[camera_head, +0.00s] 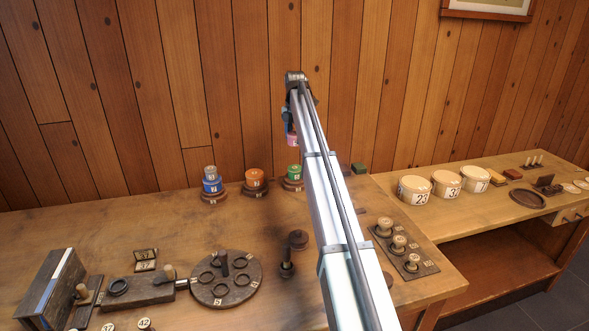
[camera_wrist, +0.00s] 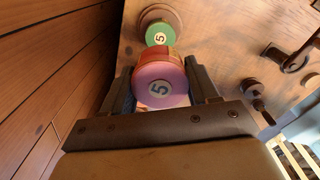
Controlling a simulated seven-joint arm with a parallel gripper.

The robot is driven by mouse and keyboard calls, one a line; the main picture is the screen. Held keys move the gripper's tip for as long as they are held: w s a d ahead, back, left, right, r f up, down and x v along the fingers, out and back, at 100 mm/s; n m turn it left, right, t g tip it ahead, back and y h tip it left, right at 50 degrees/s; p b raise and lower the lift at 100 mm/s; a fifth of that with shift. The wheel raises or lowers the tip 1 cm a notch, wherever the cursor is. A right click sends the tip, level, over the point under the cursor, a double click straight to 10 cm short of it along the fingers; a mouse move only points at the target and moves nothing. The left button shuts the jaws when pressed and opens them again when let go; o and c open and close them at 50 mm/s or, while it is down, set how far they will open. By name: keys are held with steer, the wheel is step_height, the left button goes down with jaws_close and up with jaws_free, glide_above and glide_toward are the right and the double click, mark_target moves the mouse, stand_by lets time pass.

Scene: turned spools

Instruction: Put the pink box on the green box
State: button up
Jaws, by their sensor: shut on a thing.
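The pink box (camera_wrist: 160,88) is round, with a 5 on its face and a darker reddish side. It is held between the fingers of my gripper (camera_wrist: 162,78). In the head view the pink box (camera_head: 292,139) hangs in the air, partly hidden by my arm. The green box (camera_head: 293,170) is below it on a round dark wooden stand (camera_head: 291,185) near the back of the bench. In the wrist view the green box (camera_wrist: 160,34), also marked 5, shows just beyond the pink box. The two look apart, with a clear gap in the head view.
An orange box (camera_head: 255,177) and a blue box (camera_head: 212,186) with a grey one on top stand on stands to the left. A dark green block (camera_head: 358,168) lies to the right. A round dark tray (camera_head: 226,293) with rings is in front. The wooden wall is close behind.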

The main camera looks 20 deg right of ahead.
mark_target(295, 167)
steer(key=shift+n, duration=0.4)
steer(key=shift+f, duration=5)
steer(key=shift+f, duration=0.15)
steer(key=o, duration=1)
steer(key=shift+o, duration=0.2)
step_height(295, 167, up, 12)
steer(key=shift+r, duration=0.15)
